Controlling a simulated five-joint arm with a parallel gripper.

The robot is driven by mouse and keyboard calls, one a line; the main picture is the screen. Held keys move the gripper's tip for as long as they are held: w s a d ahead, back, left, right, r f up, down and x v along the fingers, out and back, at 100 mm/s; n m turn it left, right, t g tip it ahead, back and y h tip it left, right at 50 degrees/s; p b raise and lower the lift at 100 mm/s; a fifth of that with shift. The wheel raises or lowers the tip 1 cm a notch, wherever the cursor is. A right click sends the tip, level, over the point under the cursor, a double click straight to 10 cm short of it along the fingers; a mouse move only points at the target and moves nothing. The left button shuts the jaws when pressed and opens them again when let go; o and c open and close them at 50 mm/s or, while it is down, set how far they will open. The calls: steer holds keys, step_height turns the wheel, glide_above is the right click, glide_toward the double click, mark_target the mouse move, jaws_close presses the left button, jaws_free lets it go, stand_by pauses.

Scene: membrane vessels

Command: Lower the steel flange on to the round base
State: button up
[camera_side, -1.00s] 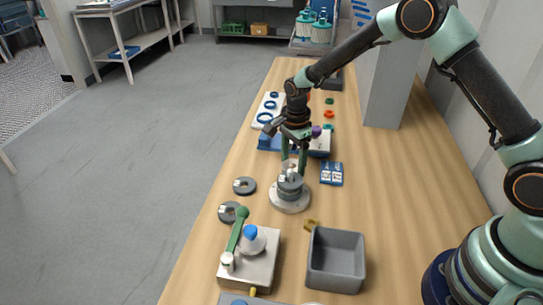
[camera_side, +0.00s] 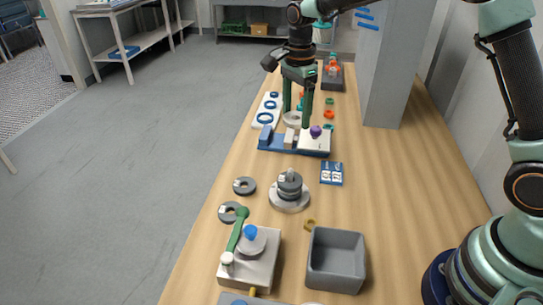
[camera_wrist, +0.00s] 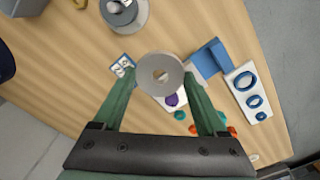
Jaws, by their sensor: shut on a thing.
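The steel flange (camera_wrist: 147,70) is a grey ring with a centre hole. In the wrist view it sits between the two green fingers of my gripper (camera_wrist: 160,82), which is shut on it. In the side view my gripper (camera_side: 296,116) is at the back of the table, with the flange (camera_side: 292,119) pale between its fingers, near the blue holder. The round base (camera_side: 289,204) is a pale disc farther forward, apart from my gripper. A stack of grey parts with a pale tip (camera_side: 290,182) stands on it. The base also shows at the wrist view's top (camera_wrist: 141,22).
A blue holder (camera_side: 270,145) with a white block and purple knob is close to my gripper. A white tray with blue rings (camera_side: 267,110) lies left of it. A grey bin (camera_side: 336,258) and a lever press (camera_side: 247,265) stand in front.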

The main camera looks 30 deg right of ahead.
step_height(320, 180, up, 9)
steer(key=shift+f, duration=0.15)
stand_by(0.4)
glide_above(291, 169)
step_height(291, 169, down, 10)
steer(key=shift+a+r, duration=0.1)
steer(key=shift+r, duration=0.15)
steer(key=shift+f, duration=3.8)
steer(key=o, duration=1.6)
steer(key=shift+c, duration=0.2)
step_height(291, 169, up, 12)
